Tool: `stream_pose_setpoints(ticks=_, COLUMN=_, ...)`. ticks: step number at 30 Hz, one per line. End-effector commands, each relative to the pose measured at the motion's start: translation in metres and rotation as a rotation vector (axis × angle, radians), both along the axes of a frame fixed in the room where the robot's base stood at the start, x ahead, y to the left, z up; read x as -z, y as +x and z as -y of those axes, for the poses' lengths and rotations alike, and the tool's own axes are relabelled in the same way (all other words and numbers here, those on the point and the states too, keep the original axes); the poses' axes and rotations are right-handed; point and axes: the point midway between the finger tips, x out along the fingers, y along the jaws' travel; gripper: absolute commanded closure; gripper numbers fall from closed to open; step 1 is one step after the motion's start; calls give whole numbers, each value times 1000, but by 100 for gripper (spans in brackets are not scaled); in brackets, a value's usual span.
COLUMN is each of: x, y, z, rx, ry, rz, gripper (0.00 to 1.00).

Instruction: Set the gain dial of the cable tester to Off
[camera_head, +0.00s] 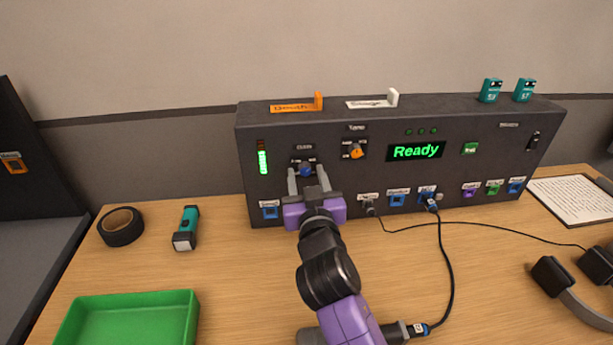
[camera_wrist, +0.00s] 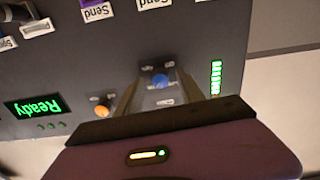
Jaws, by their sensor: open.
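The cable tester (camera_head: 400,180) is a long dark box standing on the desk, its panel facing me. A small blue dial (camera_head: 305,169) sits on its left part under a label too blurred to read surely; it also shows in the wrist view (camera_wrist: 160,81). An orange dial (camera_head: 355,151) is to its right, labels also too small to read. I cannot tell for certain which is the gain dial. My gripper (camera_head: 307,178) is open, with one finger on each side of the blue dial, apparently not closed on it. The blue dial's pointer direction is unclear.
A green display reading Ready (camera_head: 416,151) and a lit green level bar (camera_head: 263,162) are on the panel. Cables plug into the lower row. A green tray (camera_head: 135,300), black tape roll (camera_head: 121,226), flashlight (camera_head: 187,228) and headphones (camera_head: 552,276) lie on the desk.

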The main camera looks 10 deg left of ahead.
Motion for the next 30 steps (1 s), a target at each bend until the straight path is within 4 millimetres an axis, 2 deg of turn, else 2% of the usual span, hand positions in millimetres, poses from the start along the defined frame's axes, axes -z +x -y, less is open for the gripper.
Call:
stream_pose_setpoints(ticks=7, x=0, y=1, z=-1, rx=0, ry=0, rz=0, gripper=54)
stream_pose_setpoints(ticks=8, x=0, y=1, z=-1, rx=0, ry=0, rz=0, gripper=58)
stream_pose_setpoints(ticks=14, x=0, y=1, z=0, rx=0, ry=0, rz=0, gripper=98)
stream_pose_setpoints(ticks=15, x=0, y=1, z=0, rx=0, ry=0, rz=0, gripper=100)
stream_pose_setpoints(ticks=23, x=0, y=1, z=0, rx=0, ry=-12, rz=4, gripper=100)
stream_pose_setpoints(ticks=30, x=-1, y=1, z=0, rx=0, ry=-102, rz=28, gripper=100)
